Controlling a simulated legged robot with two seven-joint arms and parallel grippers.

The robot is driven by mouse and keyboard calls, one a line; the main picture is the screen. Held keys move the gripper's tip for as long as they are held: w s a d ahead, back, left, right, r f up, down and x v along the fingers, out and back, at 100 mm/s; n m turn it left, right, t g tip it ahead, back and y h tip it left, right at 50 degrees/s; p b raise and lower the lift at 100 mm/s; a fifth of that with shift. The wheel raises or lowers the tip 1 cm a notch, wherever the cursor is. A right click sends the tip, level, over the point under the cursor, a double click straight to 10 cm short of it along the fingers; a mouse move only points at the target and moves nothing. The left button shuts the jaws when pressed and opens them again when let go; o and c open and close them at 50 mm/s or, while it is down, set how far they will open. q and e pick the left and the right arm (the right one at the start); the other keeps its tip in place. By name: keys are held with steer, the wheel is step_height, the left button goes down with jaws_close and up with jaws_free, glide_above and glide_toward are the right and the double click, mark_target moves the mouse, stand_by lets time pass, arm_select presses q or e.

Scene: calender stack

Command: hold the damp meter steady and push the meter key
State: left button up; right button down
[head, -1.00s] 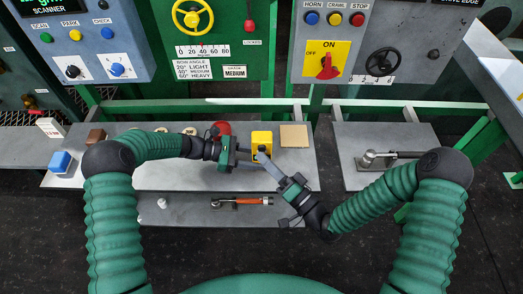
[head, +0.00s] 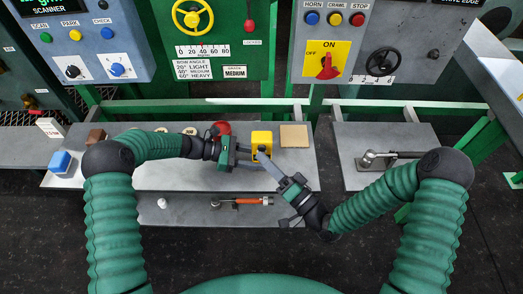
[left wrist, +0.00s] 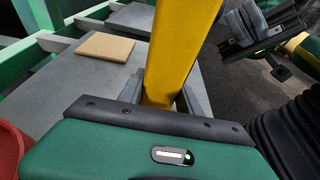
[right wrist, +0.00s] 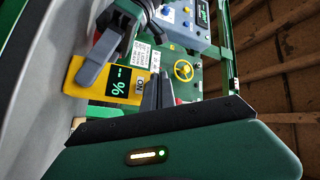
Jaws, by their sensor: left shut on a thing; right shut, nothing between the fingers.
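The damp meter (head: 262,138) is a yellow block, upright above the grey bench. My left gripper (head: 247,150) is shut on it from the left; the left wrist view shows the yellow body (left wrist: 180,45) between its fingers. In the right wrist view the meter's face (right wrist: 76,88) has a dark screen with green "%" and dashes, and a pale meter key (right wrist: 139,86) marked ON. My right gripper (head: 264,160) is shut and empty, its fingertips (right wrist: 156,90) close beside the key. I cannot tell whether they touch it.
A tan square block (head: 294,135) lies right of the meter on the bench (head: 300,160). A red round thing (head: 222,128) is behind my left gripper. An orange-handled tool (head: 245,201) lies on the lower shelf (head: 190,212). Control panels (head: 330,40) stand behind.

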steer(key=shift+s, duration=0.1)
arm_select(q)
steer(key=o, duration=1.1)
steer(key=shift+c, duration=0.2)
arm_select(e)
steer(key=s, duration=0.6)
